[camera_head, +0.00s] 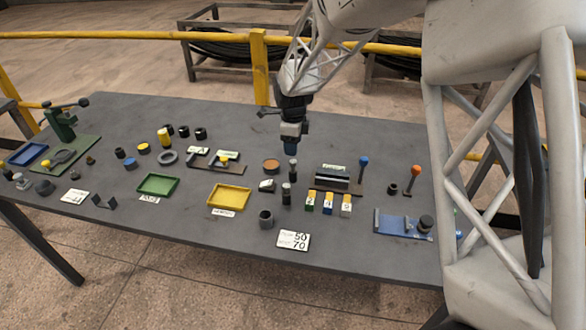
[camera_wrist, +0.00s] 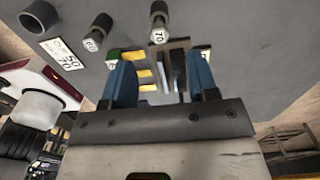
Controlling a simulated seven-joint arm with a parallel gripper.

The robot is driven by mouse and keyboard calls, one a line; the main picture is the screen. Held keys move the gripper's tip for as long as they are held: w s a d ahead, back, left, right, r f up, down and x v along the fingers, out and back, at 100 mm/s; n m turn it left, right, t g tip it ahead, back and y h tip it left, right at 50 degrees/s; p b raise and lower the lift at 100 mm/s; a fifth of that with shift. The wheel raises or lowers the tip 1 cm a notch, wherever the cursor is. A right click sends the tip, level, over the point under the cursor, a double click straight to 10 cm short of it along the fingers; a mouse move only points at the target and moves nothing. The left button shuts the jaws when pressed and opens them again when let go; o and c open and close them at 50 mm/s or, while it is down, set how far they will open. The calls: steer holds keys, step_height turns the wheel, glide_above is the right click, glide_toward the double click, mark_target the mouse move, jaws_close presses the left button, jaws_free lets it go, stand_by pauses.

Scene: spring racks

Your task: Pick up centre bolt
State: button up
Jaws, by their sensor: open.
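Two dark upright bolt-like pieces with pale numbered heads stand on the grey table. The nearer one (camera_head: 286,194) also shows in the wrist view (camera_wrist: 101,26), its number hard to read. The farther one (camera_head: 293,171) shows in the wrist view (camera_wrist: 159,14) with a head marked 70. Which is the centre bolt is not certain. My gripper (camera_head: 291,149) points down above the table, just behind the farther piece in the head view. In the wrist view its blue fingers (camera_wrist: 163,82) are apart, with nothing held between them.
A dark rack of plates (camera_head: 332,180) stands right of the bolts, with numbered blocks (camera_head: 328,204) in front. A grey hollow cylinder (camera_head: 266,219) and a "50 70" card (camera_head: 293,240) lie nearer. A yellow tray (camera_head: 229,197) is left. Blue- and orange-topped levers (camera_head: 415,176) rise at right.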

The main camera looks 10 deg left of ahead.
mark_target(293, 161)
steer(key=shift+f, duration=1.3)
steer(key=shift+f, duration=0.1)
steer(key=shift+f, duration=2.5)
steer(key=shift+c, duration=0.2)
jaws_close()
